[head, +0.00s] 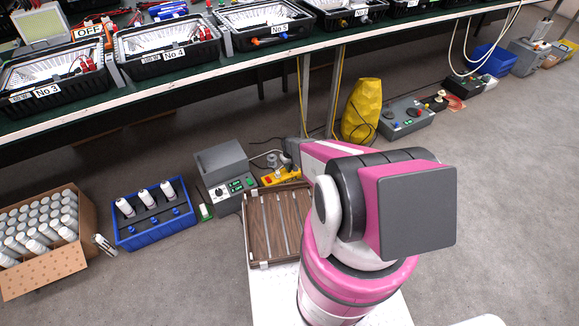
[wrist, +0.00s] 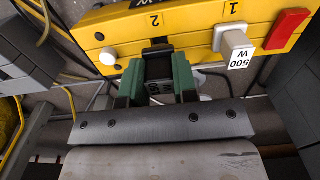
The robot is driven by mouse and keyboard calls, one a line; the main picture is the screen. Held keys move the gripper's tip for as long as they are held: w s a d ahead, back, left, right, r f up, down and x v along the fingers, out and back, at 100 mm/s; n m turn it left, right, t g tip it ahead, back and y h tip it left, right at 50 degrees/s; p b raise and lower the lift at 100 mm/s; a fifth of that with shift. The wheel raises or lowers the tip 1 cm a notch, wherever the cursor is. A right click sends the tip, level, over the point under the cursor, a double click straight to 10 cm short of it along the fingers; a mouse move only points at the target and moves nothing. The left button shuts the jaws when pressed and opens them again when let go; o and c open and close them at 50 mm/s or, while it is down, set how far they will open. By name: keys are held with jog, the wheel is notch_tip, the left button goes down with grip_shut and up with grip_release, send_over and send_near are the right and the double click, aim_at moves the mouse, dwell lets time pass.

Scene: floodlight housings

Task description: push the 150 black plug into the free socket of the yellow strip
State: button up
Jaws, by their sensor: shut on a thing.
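The yellow strip (wrist: 195,22) crosses the top of the wrist view, with places marked 1 and 2 and a red switch (wrist: 287,31) at its right. A white plug (wrist: 232,42) tagged 500 W sits in place 1. My gripper (wrist: 158,75) has green fingers shut on a black plug (wrist: 159,66). The plug is at the strip's face by place 2; its front end is dark, so I cannot tell how deep it sits.
A grey device (head: 222,172) stands left of the strip, and a brown slatted panel (head: 275,228) lies in front. A blue crate (head: 155,220) with white bottles is further left. A yellow bag (head: 361,110) stands behind my arm, under the workbench (head: 250,60).

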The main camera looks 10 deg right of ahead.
jog(key=shift+f, duration=1.15)
jog(key=o, duration=1)
jog(key=shift+r, duration=0.1)
jog(key=shift+r, duration=3.4)
jog(key=shift+r, duration=0.1)
